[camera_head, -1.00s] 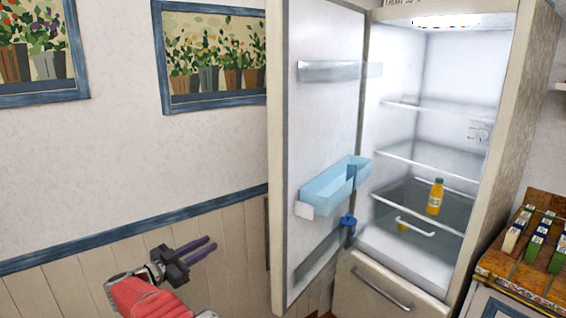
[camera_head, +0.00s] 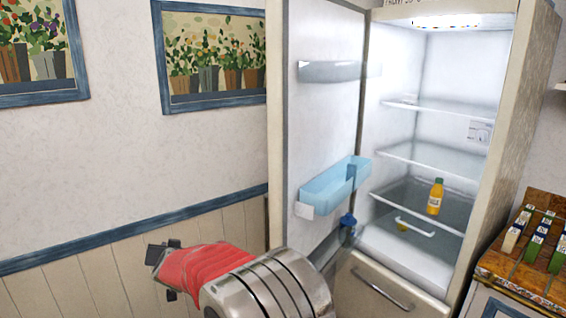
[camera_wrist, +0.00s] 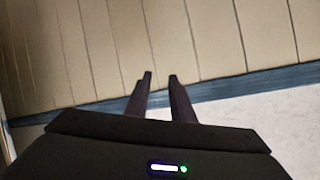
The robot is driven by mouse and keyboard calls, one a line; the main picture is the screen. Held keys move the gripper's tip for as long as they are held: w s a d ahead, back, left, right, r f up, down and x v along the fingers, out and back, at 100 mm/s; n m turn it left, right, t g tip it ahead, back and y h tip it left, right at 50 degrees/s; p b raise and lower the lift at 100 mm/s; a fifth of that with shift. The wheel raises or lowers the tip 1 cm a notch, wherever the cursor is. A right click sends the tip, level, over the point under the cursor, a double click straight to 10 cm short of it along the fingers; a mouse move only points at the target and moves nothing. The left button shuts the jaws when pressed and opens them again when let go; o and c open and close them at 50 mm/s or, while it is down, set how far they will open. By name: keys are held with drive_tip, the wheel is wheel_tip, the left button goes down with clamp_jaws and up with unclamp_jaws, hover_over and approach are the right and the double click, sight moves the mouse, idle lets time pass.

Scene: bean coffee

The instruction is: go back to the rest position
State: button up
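My gripper (camera_wrist: 160,76) shows in the wrist view with its two dark fingers apart and nothing between them. It points toward the wall, with the beige panelling (camera_wrist: 215,35) behind the fingers. In the head view my arm's red and silver links reach in from the bottom toward the left. Only dark parts near the arm's end show there, and the fingers are hidden or too small to make out. The arm is left of the open fridge door (camera_head: 312,130).
The fridge (camera_head: 455,60) stands open, with a yellow-orange bottle (camera_head: 435,197) inside and a blue bin (camera_head: 330,188) on the door. A wooden counter (camera_head: 500,268) with several cartons is at the right. Framed pictures hang on the left wall.

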drive_tip(key=s+d+r+n+g+h, duration=0.15)
drive_tip(key=s+d+g, duration=0.25)
drive_tip(key=s+d, duration=1.5)
drive_tip(key=s+d+r+g+h, duration=0.1)
drive_tip(key=s+d+g+h, duration=0.3)
drive_tip(key=s+d, duration=1.55)
drive_tip(key=s+d+r+m+t, duration=0.1)
drive_tip(key=d+r, duration=0.4)
drive_tip(key=d, duration=0.6)
drive_tip(key=shift+s+d+m+t, duration=0.3)
drive_tip(key=shift+s+m+t, duration=0.1)
drive_tip(key=shift+s+m, duration=0.45)
drive_tip(key=shift+s+d, duration=0.1)
